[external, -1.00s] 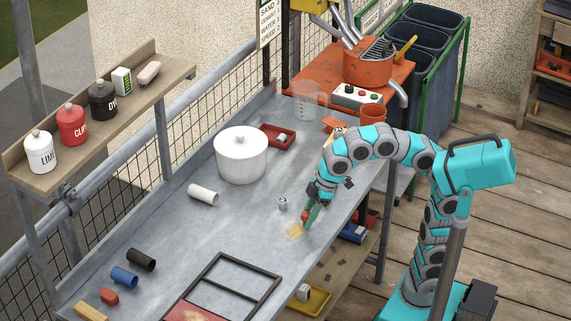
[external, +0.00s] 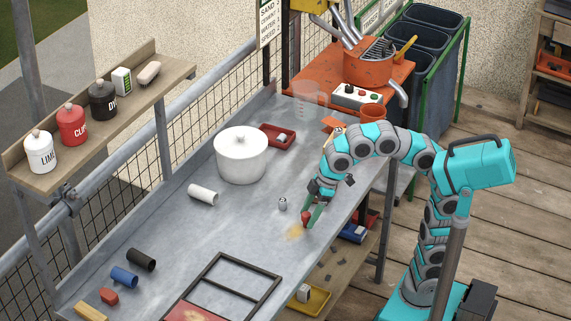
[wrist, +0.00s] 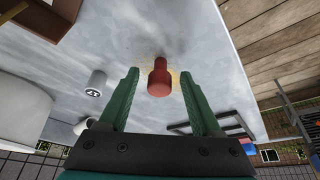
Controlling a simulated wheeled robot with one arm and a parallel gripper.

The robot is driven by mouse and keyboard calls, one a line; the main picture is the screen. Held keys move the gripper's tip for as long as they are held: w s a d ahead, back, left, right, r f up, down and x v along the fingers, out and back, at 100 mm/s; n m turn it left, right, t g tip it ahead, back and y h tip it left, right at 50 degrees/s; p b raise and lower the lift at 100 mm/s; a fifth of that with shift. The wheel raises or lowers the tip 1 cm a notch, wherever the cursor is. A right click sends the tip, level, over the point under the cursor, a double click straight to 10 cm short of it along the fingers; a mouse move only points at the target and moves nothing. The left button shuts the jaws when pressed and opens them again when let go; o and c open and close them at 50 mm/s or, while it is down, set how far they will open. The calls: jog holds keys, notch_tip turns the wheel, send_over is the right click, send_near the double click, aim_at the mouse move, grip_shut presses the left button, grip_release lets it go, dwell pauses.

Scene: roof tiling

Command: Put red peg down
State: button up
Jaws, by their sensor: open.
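The red peg (wrist: 159,79) is in the wrist view, between my two green fingers, with clear gaps on both sides. It has a wide end towards the camera and a narrower end beyond. In the external view the red peg (external: 306,216) shows small beside the fingers, at the tan patch on the grey workbench (external: 240,220), near its right edge. My gripper (wrist: 160,82) is open around the peg without gripping it. In the external view my gripper (external: 314,214) points down to the bench top. The peg's contact with the bench is not clear.
A small grey metal piece (external: 283,203) stands just left of my gripper. A white pot (external: 241,157), a white cylinder (external: 202,194) and a red tray (external: 275,140) are farther off. A dark frame (external: 232,287) lies towards the front. Bench space between is clear.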

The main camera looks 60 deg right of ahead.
jog(key=v, duration=1.1)
jog(key=shift+p, duration=0.35)
jog(key=s+d+f+m+p, duration=0.1)
jog(key=d+f+m, duration=0.1)
jog(key=d+f+m+g, duration=0.1)
jog(key=d+f+m, duration=0.1)
jog(key=s+d+f+m+p, duration=0.1)
jog(key=m, duration=0.1)
jog(key=shift+s+d+f+m+g+y+p, duration=0.3)
jog(key=shift+d+f+g, duration=0.1)
jog(key=s+d+f+m+g+h+b, duration=0.1)
jog(key=s+d+f+h+b, duration=0.1)
jog(key=s+d+f, duration=0.4)
jog(key=s+d+f+m+g+h+b, duration=0.1)
jog(key=s+d+f+m+h+b, duration=0.15)
jog(key=d+f, duration=0.7)
jog(key=s+d+f+m+h+b, duration=0.15)
jog(key=s+d+f, duration=0.35)
jog(key=f, duration=0.5)
jog(key=a+f+p, duration=0.1)
jog(key=a+f+n+y+p, duration=0.1)
jog(key=f, duration=0.1)
jog(key=a+f+n+g+y+p, duration=0.1)
jog(key=p, duration=0.1)
jog(key=shift+s+a+f, duration=0.15)
jog(key=shift+s+f, duration=0.05)
jog(key=shift+s, duration=0.1)
